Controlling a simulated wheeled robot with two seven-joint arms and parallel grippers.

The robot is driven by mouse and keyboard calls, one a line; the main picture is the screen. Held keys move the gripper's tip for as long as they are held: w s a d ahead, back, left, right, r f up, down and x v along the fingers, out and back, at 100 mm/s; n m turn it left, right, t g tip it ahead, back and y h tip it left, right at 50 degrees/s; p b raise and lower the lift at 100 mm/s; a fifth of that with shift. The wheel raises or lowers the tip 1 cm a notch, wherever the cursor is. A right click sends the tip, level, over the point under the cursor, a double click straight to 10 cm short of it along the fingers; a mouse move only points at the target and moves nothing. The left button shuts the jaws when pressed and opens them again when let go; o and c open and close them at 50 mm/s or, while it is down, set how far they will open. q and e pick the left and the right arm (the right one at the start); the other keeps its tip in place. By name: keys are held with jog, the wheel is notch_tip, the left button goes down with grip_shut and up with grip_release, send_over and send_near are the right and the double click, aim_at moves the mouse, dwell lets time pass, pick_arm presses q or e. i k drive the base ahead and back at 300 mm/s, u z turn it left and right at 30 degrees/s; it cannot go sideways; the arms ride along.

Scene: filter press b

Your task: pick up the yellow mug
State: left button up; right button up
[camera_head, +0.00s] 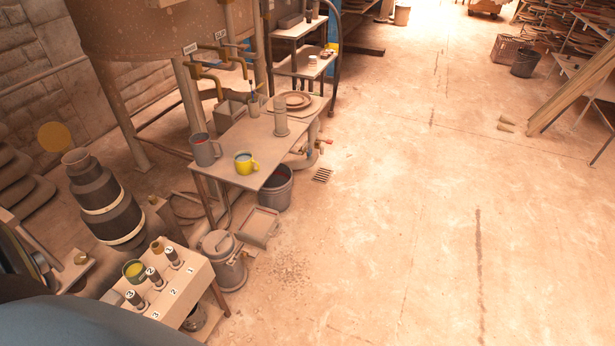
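The yellow mug (245,163) stands upright on the front part of a brown table (262,130), near its front edge. Its handle points to the right in the picture. Neither of my grippers shows in this view, and nothing touches the yellow mug.
A bucket (275,188) and a lidded can (221,258) stand on the floor nearby. A numbered stand (190,287) is at lower left. The floor (400,220) to the right is clear.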

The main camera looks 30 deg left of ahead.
aim_at(243, 160)
jog(key=z, duration=0.05)
jog(key=i, duration=0.65)
jog(key=u, duration=1)
jog(key=i, duration=1.35)
jog(key=u, duration=1.65)
jog(key=i, duration=0.4)
jog(key=u, duration=0.5)
